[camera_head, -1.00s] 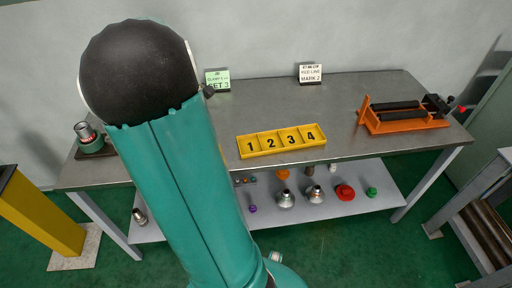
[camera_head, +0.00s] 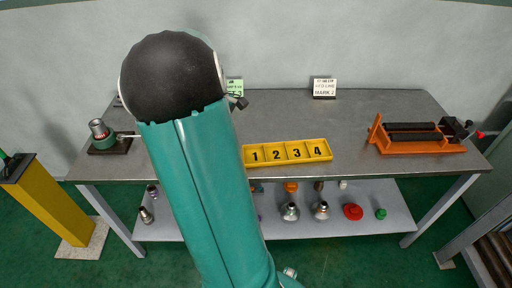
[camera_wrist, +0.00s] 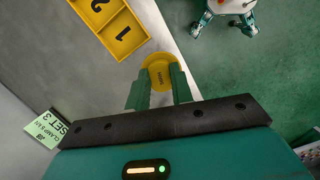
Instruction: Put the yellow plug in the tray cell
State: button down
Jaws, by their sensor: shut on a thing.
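The yellow plug (camera_wrist: 160,72) is a round piece with small dark lettering on its face. In the wrist view it sits between the two green fingers of my gripper (camera_wrist: 159,88), which are shut on it. The yellow tray (camera_head: 287,152) has a row of cells numbered 1 to 4 and lies on the front middle of the bench. In the wrist view the tray (camera_wrist: 112,28) shows at the upper left, with cell 1 nearest the plug and apart from it. All cells that show look empty. My arm hides the gripper and plug in the head view.
An orange vise (camera_head: 415,137) stands on the right of the bench (camera_head: 345,115). A dark base with a metal fitting (camera_head: 99,136) is at the left end. Two sign cards stand at the back, one white (camera_head: 324,88). Fittings and coloured plugs lie on the lower shelf (camera_head: 330,225).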

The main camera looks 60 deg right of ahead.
jog(key=shift+s+d+f, duration=0.75)
jog(key=shift+d+f, duration=0.75)
jog(key=shift+f, duration=0.35)
jog(key=shift+s+d+f, duration=0.75)
jog(key=shift+d+f, duration=0.75)
jog(key=shift+f, duration=0.4)
jog(key=shift+s+d+f, duration=0.75)
jog(key=shift+d+f, duration=0.75)
jog(key=shift+f, duration=0.35)
jog(key=shift+f, duration=0.1)
jog(key=c, duration=1.2)
grip_release()
jog(key=shift+c, duration=0.2)
jog(key=shift+o, duration=0.2)
notch_tip(320, 180, up, 12)
jog(key=w, duration=0.2)
jog(key=shift+a, duration=0.2)
jog(key=shift+w, duration=0.1)
